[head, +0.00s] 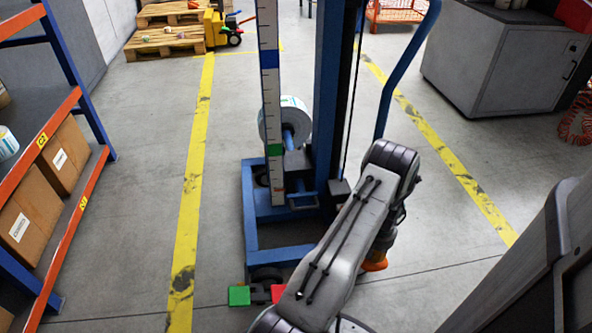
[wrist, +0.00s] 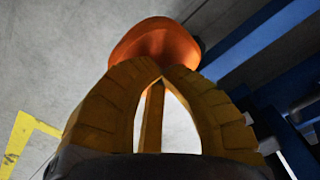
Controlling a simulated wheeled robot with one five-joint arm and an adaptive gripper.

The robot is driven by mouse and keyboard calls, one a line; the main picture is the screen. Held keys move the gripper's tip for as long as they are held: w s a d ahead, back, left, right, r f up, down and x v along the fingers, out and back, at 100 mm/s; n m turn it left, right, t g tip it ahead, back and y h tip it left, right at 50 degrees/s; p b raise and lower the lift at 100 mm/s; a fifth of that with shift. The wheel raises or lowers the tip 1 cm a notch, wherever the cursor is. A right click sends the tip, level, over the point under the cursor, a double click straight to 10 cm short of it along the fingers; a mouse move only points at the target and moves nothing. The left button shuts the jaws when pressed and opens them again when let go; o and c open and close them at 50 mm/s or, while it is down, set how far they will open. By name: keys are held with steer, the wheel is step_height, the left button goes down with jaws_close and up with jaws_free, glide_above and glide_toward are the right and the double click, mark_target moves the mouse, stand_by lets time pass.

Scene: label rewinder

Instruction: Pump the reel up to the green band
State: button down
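A blue lifting stand (head: 325,90) stands ahead, with a white scale (head: 269,105) on its left side. The scale has a green band (head: 274,150) low down and a blue band (head: 270,59) higher up. A white reel (head: 270,123) sits on a blue spindle behind the scale, partly hidden by it. In the picture its middle is a little above the green band. A green pedal (head: 239,295) and a red pedal (head: 277,293) are at the stand's near foot. My gripper (wrist: 151,66) points down, right of the stand, its fingertips together. An orange rounded piece (wrist: 155,42) shows beyond them; what it belongs to is unclear.
A shelf (head: 70,100) with boxes stands at left. A grey cabinet (head: 500,60) is at back right, and a dark machine edge fills the lower right. Yellow lines (head: 195,170) mark the floor. Clear floor lies between stand and shelf.

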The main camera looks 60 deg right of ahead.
steer(key=shift+r, duration=0.55)
steer(key=shift+f, duration=0.1)
step_height(320, 180, down, 16)
steer(key=b, duration=1)
step_height(320, 180, up, 16)
steer(key=p, duration=1)
steer(key=shift+a, duration=0.1)
